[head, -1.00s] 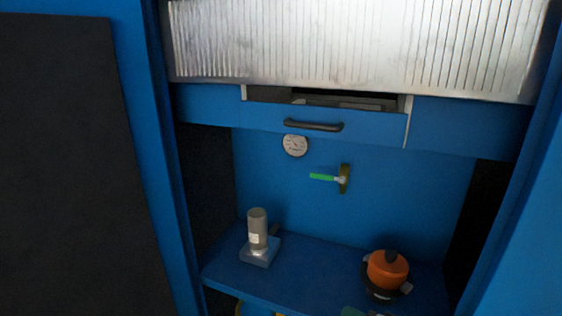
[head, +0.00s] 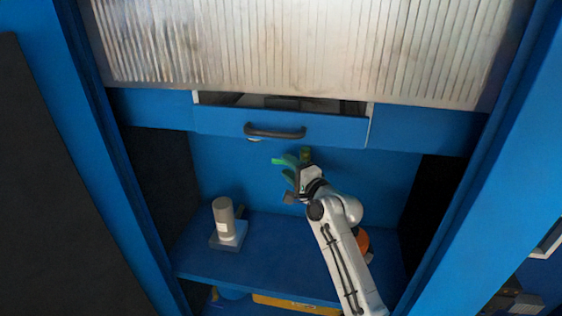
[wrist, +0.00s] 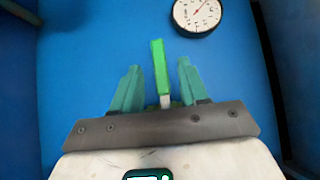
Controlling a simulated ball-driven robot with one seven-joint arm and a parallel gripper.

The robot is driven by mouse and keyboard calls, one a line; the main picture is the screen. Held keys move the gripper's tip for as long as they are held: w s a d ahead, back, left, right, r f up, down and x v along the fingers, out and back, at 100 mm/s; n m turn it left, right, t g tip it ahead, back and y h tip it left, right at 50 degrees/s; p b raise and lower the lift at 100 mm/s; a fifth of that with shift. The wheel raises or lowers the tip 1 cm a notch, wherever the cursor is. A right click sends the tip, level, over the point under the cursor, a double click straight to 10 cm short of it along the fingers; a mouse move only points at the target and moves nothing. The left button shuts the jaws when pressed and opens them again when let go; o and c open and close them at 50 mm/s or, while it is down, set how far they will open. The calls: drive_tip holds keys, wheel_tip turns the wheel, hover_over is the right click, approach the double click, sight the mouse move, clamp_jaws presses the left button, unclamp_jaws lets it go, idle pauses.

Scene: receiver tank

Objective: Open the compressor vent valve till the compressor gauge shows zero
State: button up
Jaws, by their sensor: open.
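The vent valve's bright green lever (head: 281,161) sticks out to the left from its brass-coloured mount (head: 305,153) on the blue back wall. In the wrist view the lever (wrist: 158,68) stands between the two teal fingers of my gripper (wrist: 159,64), with a gap on each side. My gripper (head: 291,174) is open at the valve, and the arm hides part of the valve. The round white gauge (wrist: 197,12) is at the top of the wrist view, cut by the edge. Its red needle points up and right; the number is unclear. In the head view the drawer mostly hides the gauge (head: 254,139).
A partly open blue drawer (head: 340,129) with a dark handle juts out above the valve. A grey cylinder on a base (head: 224,220) stands left on the blue shelf (head: 270,254). An orange pot (head: 362,240) is mostly behind my arm. Side walls frame the recess.

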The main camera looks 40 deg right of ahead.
sight(283, 163)
drive_tip(key=shift+w+d, duration=0.2)
drive_tip(key=shift+w, duration=1.75)
clamp_jaws()
